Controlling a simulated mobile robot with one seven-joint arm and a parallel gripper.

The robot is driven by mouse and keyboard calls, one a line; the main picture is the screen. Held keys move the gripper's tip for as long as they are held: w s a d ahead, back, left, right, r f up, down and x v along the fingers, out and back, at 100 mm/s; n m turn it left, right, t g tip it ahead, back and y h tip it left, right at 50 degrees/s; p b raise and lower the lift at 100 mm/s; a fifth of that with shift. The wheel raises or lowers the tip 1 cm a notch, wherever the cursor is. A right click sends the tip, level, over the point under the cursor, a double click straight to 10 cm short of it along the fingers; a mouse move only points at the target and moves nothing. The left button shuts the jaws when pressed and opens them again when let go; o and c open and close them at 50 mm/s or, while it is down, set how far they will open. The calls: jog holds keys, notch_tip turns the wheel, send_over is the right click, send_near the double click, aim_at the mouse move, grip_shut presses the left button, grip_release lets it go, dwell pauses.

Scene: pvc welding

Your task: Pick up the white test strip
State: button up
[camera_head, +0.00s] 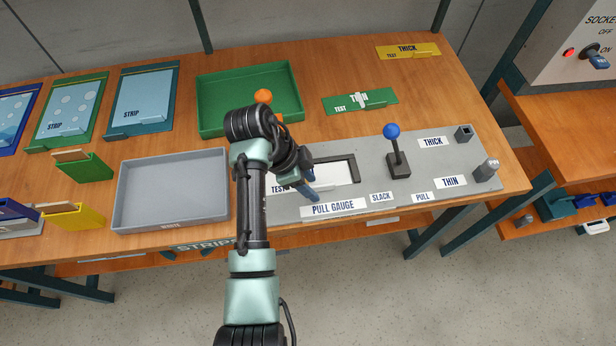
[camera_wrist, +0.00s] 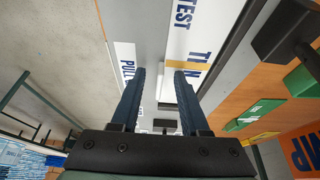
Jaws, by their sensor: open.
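A white strip-like panel (camera_head: 335,173) lies in the dark frame of the pull gauge (camera_head: 405,180), with lettering starting "TEST" at its left end. In the wrist view the white panel (camera_wrist: 187,42) shows lettering and a tan band, beside and partly beyond the right finger. My gripper (camera_head: 311,187) is over the left part of the gauge. Its two blue fingers stand apart with nothing held between them, as the wrist view (camera_wrist: 158,73) shows. My arm hides part of the panel's left end. I cannot tell the height of the fingertips above it.
A blue-knobbed lever (camera_head: 397,155) stands on the gauge right of the frame. A grey tray (camera_head: 123,195) lies to the left. A green tray (camera_head: 215,125) with an orange knob is behind my arm. A green "TEST" card (camera_head: 385,97) lies further back. Bare wood separates these.

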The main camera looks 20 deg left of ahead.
jog(key=shift+c, duration=0.3)
grip_shut()
dwell(1.1)
